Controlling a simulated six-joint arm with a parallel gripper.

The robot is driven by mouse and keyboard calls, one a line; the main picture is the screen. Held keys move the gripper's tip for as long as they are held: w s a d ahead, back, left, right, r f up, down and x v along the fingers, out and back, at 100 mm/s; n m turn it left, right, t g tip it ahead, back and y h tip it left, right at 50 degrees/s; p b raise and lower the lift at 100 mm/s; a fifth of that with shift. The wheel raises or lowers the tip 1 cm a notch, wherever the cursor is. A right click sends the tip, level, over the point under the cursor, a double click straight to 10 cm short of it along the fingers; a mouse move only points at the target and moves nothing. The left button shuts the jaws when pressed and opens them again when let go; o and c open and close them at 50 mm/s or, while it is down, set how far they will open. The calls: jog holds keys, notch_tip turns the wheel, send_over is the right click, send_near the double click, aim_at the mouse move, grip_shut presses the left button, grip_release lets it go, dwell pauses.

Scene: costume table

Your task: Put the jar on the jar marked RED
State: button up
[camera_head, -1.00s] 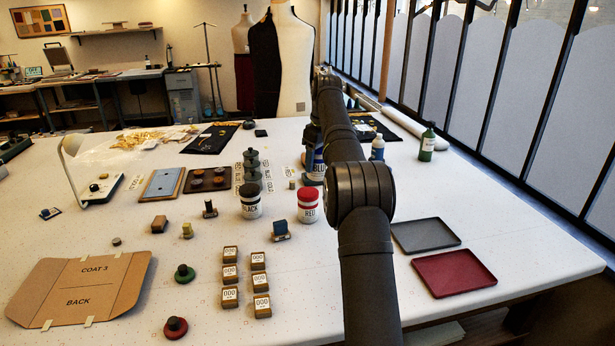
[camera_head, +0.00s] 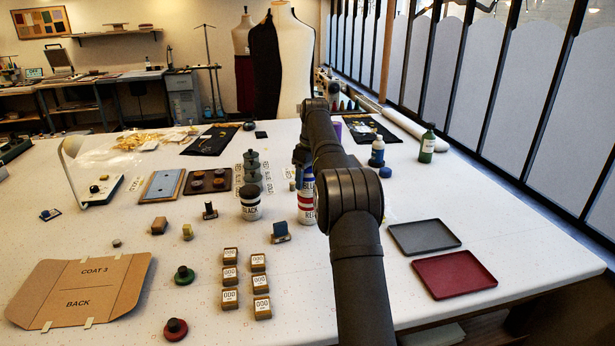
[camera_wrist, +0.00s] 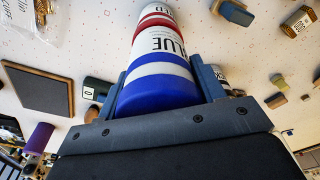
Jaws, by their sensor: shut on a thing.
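The jar marked BLUE (camera_head: 306,187) is white with blue bands. My gripper (camera_wrist: 162,88) is shut around its blue end, one finger on each side, as the wrist view shows (camera_wrist: 165,72). The jar marked RED (camera_head: 306,214), white with a red top, stands on the table directly below it. The two look upright and in line, with no clear gap between them; whether they touch I cannot tell for sure. In the wrist view the RED jar (camera_wrist: 157,20) shows just beyond the BLUE one. My arm partly covers both jars in the head view.
The jar marked BLACK (camera_head: 250,206) stands close on the left. A small blue-topped block (camera_head: 281,231) is in front, with several labelled blocks (camera_head: 230,278) nearer. A grey tray (camera_head: 424,237) and a red tray (camera_head: 454,275) lie at right. The table between is clear.

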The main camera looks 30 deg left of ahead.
jog(key=o, duration=1.2)
jog(key=shift+f, duration=0.1)
jog(key=shift+c, duration=0.2)
jog(key=shift+d+r, duration=0.25)
jog(key=shift+r, duration=1.7)
jog(key=shift+d+r, duration=0.2)
jog(key=shift+r, duration=1.75)
jog(key=shift+f, duration=0.1)
jog(key=f, duration=0.4)
jog(key=a+f, duration=0.1)
jog(key=f, duration=0.2)
jog(key=shift+f, duration=0.1)
jog(key=shift+r, duration=1.9)
